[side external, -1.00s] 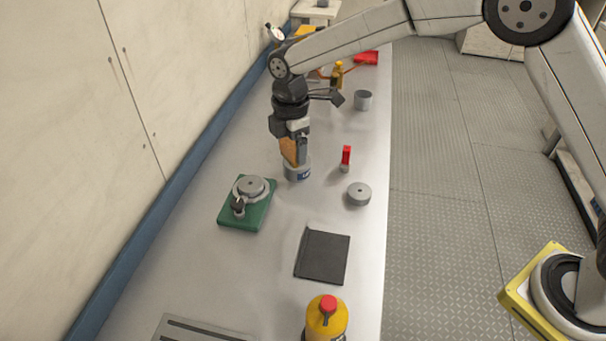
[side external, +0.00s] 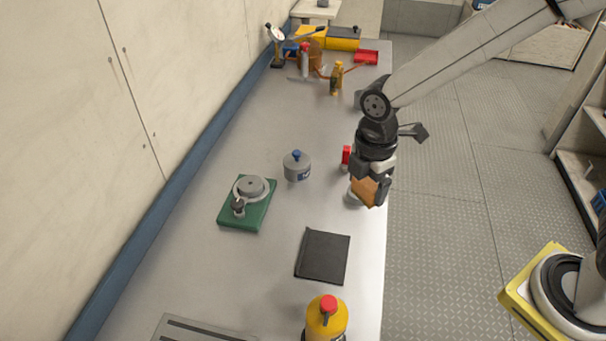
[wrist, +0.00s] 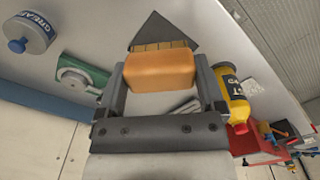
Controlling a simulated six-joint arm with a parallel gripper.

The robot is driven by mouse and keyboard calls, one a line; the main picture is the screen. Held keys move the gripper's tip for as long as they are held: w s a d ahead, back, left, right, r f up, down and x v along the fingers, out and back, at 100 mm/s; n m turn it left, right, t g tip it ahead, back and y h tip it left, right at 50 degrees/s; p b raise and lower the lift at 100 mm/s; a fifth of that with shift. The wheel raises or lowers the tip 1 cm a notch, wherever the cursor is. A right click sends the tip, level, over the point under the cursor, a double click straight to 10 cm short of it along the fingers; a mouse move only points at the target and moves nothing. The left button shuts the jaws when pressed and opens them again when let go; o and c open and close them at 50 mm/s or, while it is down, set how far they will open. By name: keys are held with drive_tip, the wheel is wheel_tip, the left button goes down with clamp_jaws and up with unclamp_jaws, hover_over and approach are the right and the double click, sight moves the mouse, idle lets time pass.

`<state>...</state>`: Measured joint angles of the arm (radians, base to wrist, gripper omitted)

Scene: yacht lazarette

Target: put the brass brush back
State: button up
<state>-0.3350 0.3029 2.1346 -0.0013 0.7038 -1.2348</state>
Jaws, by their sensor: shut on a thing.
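The brass brush, with an orange-brown block (side external: 364,191), is held by my gripper (side external: 371,186) near the table's right edge. In the wrist view the block (wrist: 160,73) lies between the two fingers of my gripper (wrist: 165,88), with a row of yellowish bristles along its far side. The gripper is shut on the block. In the side view the brush hangs over a grey round disc (side external: 351,199), which it mostly hides; I cannot tell the gap between them.
A grease tin with a blue knob (side external: 297,166) stands to the left. A green board (side external: 232,216) carries a metal part. A dark square mat (side external: 322,256) lies nearer the camera, with a yellow bottle (side external: 326,321) beyond its near edge. A red item (side external: 346,155) stands beside my gripper.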

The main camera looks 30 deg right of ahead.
drive_tip(key=shift+s+d+f, duration=0.1)
drive_tip(key=shift+s+d, duration=0.1)
drive_tip(key=shift+s, duration=0.3)
drive_tip(key=shift+s+d, duration=0.15)
drive_tip(key=shift+s, duration=0.3)
drive_tip(key=shift+w, duration=0.1)
drive_tip(key=w+a+f, duration=0.1)
drive_tip(key=w+f, duration=0.1)
drive_tip(key=w, duration=0.2)
drive_tip(key=w+a+f, duration=0.1)
drive_tip(key=w+f, duration=0.2)
drive_tip(key=w, duration=0.1)
drive_tip(key=w+a+f, duration=0.1)
drive_tip(key=w+f, duration=0.2)
drive_tip(key=w, duration=0.1)
drive_tip(key=shift+a+f, duration=0.1)
drive_tip(key=shift+f, duration=0.15)
drive_tip(key=shift+w+a+f, duration=0.1)
drive_tip(key=shift+w+f, duration=0.35)
drive_tip(key=shift+w+f, duration=0.25)
drive_tip(key=shift+f, duration=1.6)
